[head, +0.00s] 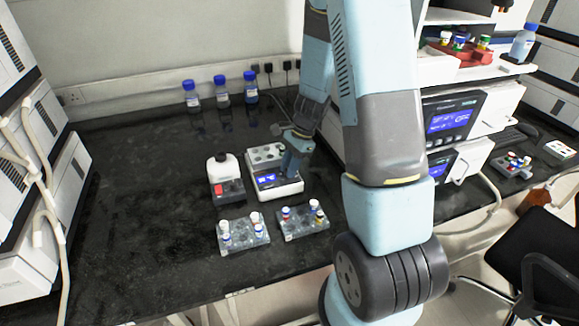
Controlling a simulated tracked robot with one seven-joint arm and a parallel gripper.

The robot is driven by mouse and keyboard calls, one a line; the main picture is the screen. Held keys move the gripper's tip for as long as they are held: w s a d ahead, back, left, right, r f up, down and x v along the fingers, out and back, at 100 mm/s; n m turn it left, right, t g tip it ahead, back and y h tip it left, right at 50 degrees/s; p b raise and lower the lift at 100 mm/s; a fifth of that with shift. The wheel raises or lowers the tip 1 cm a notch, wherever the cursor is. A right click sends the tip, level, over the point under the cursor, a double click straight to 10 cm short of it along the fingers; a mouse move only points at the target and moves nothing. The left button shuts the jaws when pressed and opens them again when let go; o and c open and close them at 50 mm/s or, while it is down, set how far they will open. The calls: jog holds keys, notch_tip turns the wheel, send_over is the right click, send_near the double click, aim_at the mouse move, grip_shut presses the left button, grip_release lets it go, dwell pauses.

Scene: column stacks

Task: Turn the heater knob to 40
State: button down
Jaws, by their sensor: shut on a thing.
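The heater (258,189) is a white box on the black bench, with round wells on its top and a small blue display (266,180) on its front. The digits on the display are too small to read. My gripper (291,174) points down at the right side of the heater's front, beside the display. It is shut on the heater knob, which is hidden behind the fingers. The knob's angle cannot be seen.
A white-capped device (224,176) with a red part stands close left of the heater. Two vial racks (243,240) (303,226) lie in front. Several blue-capped bottles (221,90) stand by the back wall. The bench's left part is clear.

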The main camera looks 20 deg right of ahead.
jog(key=shift+w, duration=0.1)
jog(key=c, duration=0.9)
grip_release()
jog(key=shift+r, duration=0.1)
jog(key=v, duration=1.3)
jog(key=shift+d+r, duration=0.15)
jog(key=shift+d, duration=0.05)
jog(key=s+a+r+n+t+h, duration=0.2)
jog(key=s+r+n+t, duration=0.1)
jog(key=s+r+n, duration=0.4)
jog(key=s+a+r+n+t+h, duration=0.2)
jog(key=s+r+n, duration=0.6)
jog(key=s+r, duration=0.5)
jog(key=s+t, duration=0.1)
jog(key=s, duration=0.1)
jog(key=shift+s+a+r+t, duration=0.25)
jog(key=shift+s+r+t, duration=0.05)
jog(key=shift+t, duration=0.1)
